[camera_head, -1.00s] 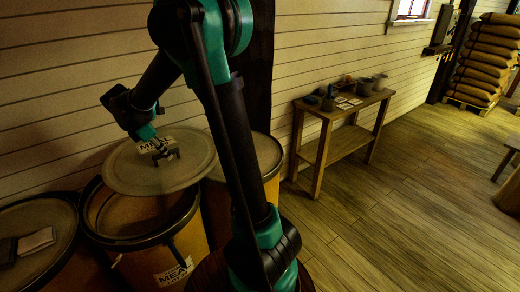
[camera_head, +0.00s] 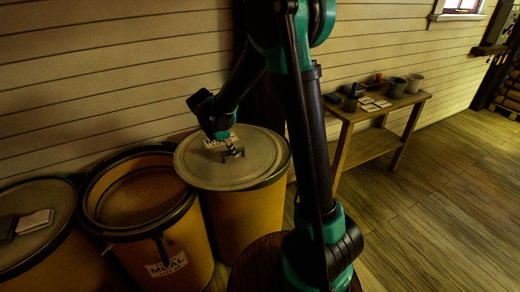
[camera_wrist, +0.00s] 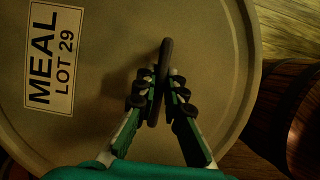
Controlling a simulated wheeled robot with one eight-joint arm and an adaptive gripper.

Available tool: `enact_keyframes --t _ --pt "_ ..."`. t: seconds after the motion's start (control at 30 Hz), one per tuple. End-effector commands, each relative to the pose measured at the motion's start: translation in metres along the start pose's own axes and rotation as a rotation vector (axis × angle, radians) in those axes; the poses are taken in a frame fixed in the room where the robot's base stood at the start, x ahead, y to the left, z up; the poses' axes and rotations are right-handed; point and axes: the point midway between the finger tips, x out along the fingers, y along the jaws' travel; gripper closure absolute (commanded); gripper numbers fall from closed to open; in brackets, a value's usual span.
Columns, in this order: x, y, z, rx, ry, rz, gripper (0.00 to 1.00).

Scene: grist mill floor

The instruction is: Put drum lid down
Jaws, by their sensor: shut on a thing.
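The drum lid (camera_head: 205,172) is a round grey disc with a dark bar handle and a "MEAL LOT 29" label. It fills most of the wrist view (camera_wrist: 95,120). My gripper (camera_head: 232,153) is shut on the lid's handle (camera_wrist: 166,62), with a finger on each side in the wrist view. The lid looks about level and is over the top of the right yellow drum (camera_head: 250,210). I cannot tell whether it touches what is under it. The middle drum (camera_head: 82,212) stands open, with a dark rim and a meal label on its side.
A wooden bench (camera_head: 375,148) with pots and small items stands along the wall at right. The plank floor at right is clear.

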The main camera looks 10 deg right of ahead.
Motion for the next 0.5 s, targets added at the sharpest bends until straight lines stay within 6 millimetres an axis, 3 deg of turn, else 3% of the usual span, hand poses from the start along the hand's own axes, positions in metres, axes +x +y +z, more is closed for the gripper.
enact_keyframes --t 0.3,0.5 --pt "0.028 0.002 0.068 0.005 -0.001 -0.002 1.00" --pt "0.039 0.004 0.096 0.003 -0.001 -0.001 1.00"
